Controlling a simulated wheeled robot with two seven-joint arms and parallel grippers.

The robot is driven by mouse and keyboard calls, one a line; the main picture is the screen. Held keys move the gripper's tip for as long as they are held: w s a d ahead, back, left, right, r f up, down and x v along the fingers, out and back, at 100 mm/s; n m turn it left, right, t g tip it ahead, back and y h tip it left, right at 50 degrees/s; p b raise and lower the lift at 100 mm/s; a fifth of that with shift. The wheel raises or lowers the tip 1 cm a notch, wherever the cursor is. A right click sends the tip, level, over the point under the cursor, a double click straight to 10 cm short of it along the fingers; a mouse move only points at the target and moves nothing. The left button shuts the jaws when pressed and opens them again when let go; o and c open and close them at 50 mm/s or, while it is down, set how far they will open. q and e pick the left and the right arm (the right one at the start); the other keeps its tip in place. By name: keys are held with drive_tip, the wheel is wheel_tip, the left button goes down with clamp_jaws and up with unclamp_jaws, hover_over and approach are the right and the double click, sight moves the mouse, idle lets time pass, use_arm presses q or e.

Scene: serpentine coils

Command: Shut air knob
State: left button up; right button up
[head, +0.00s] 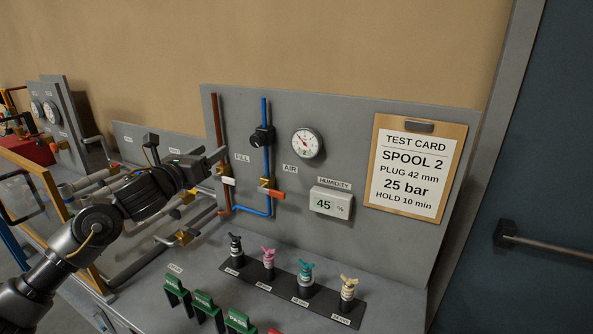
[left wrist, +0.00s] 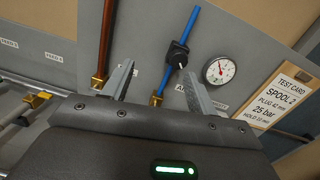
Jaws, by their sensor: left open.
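A black knob (head: 262,138) sits on the vertical blue pipe (head: 264,110) on the grey back panel, left of the round gauge and above left of the AIR label (head: 290,169). It also shows in the left wrist view (left wrist: 178,54), pointing a little beyond the fingertips. My left gripper (head: 212,163) is open and empty, left of the knob and below its height, apart from it. In the left wrist view its two fingers (left wrist: 158,78) spread either side of the lower blue pipe. My right gripper is not in view.
A brass valve with an orange handle (head: 272,193) sits lower on the blue pipe. A copper pipe (head: 217,125) with a white-handled valve (head: 226,177) stands close to my gripper. The gauge (head: 307,143), humidity display (head: 330,202) and test card (head: 414,168) are further right.

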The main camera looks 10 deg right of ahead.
use_arm(q)
drive_tip(key=m+g, duration=0.1)
drive_tip(key=m, duration=0.1)
approach(255, 142)
drive_tip(key=p+x, duration=0.4)
drive_tip(key=x, duration=0.4)
drive_tip(key=shift+w+d+r+p, duration=0.1)
drive_tip(key=shift+w+p, duration=0.15)
drive_tip(key=shift+p, duration=0.05)
drive_tip(key=shift+w+d, duration=0.35)
drive_tip(key=shift+w, duration=0.1)
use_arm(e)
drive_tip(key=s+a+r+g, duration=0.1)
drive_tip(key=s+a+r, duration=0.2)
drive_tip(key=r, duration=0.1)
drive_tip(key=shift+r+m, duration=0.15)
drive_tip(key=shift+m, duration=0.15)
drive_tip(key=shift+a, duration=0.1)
use_arm(q)
drive_tip(key=c, duration=1)
